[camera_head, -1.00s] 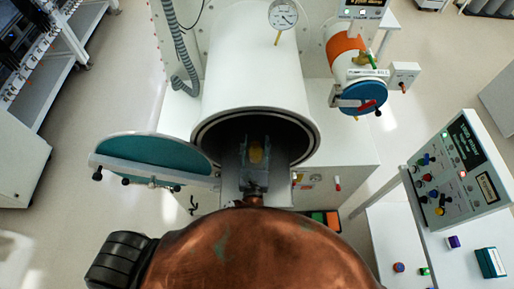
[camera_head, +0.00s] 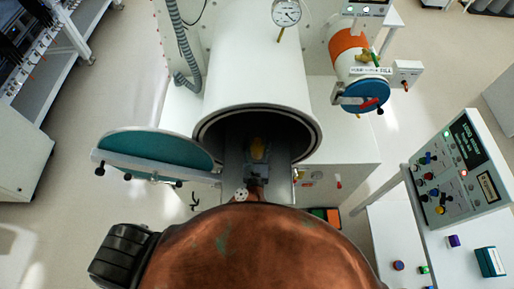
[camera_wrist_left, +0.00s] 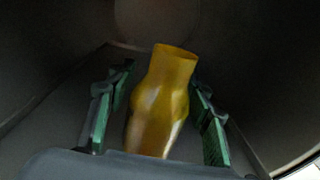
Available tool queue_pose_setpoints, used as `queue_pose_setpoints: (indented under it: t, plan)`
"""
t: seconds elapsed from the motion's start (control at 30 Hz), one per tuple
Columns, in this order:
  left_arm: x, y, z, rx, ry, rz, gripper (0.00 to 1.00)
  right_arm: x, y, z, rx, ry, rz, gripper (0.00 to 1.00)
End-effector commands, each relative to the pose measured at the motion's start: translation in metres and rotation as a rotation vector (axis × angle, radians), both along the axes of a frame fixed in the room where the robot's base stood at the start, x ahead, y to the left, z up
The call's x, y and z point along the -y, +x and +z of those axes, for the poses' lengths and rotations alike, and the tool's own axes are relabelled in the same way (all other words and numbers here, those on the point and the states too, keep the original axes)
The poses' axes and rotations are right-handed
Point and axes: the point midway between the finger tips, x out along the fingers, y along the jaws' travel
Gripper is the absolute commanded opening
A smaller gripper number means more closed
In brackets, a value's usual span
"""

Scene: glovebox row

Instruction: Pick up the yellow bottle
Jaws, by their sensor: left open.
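The yellow bottle (camera_head: 258,148) stands inside the open mouth of the large white cylinder chamber (camera_head: 258,75). In the left wrist view the bottle (camera_wrist_left: 163,105) is amber-yellow, with a wide body and a narrower, flared neck, and its lower part is hidden behind my gripper body. My left gripper (camera_head: 258,158) reaches into the chamber mouth. In the left wrist view its two green-padded fingers (camera_wrist_left: 160,115) are open, one on each side of the bottle, with visible gaps between the pads and the bottle. My right gripper is not in view.
The chamber's round teal door (camera_head: 150,150) is swung open to the left. A smaller port with a blue door (camera_head: 365,97) is at the upper right. A control panel (camera_head: 455,170) stands at the right. The dark chamber walls lie close around the gripper.

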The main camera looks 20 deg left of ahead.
Motion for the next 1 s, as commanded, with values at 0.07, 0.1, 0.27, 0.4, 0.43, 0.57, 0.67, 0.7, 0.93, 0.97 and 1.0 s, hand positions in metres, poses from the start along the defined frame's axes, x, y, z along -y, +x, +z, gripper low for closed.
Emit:
queue_pose_setpoints:
  t: [0.07, 0.1, 0.27, 0.4, 0.43, 0.57, 0.67, 0.7, 0.93, 0.97, 1.0]
  plan:
    - [-0.002, 0.012, 0.002, 0.001, 0.001, -0.002, 0.47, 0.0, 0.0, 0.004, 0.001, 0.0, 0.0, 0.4]
    - [-0.003, 0.016, 0.001, 0.0, 0.001, -0.002, 0.47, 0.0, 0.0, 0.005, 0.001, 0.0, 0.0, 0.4]
    - [-0.005, 0.023, 0.0, -0.001, 0.001, -0.001, 0.47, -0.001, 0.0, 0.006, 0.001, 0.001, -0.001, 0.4]
    - [-0.004, 0.022, 0.0, -0.001, 0.0, -0.001, 0.47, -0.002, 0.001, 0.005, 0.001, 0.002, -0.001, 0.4]
    - [-0.004, 0.022, 0.0, -0.001, 0.0, -0.001, 0.47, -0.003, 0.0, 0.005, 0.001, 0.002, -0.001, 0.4]
    - [-0.004, 0.022, 0.0, -0.001, 0.0, -0.001, 0.38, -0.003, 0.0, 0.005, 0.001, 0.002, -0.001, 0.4]
    - [-0.004, 0.022, 0.0, -0.001, 0.0, -0.001, 0.31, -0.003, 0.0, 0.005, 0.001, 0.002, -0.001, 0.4]
    - [-0.004, 0.022, 0.0, -0.001, 0.0, -0.001, 0.28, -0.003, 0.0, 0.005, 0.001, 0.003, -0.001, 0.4]
    - [-0.004, 0.022, 0.0, -0.001, 0.0, -0.001, 0.13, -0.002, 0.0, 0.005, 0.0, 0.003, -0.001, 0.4]
    - [-0.004, 0.022, 0.0, -0.001, 0.0, -0.001, 0.1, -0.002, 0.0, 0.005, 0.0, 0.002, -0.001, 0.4]
    - [-0.004, 0.022, 0.0, -0.001, 0.0, -0.001, 0.08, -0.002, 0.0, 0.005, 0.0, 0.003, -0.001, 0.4]
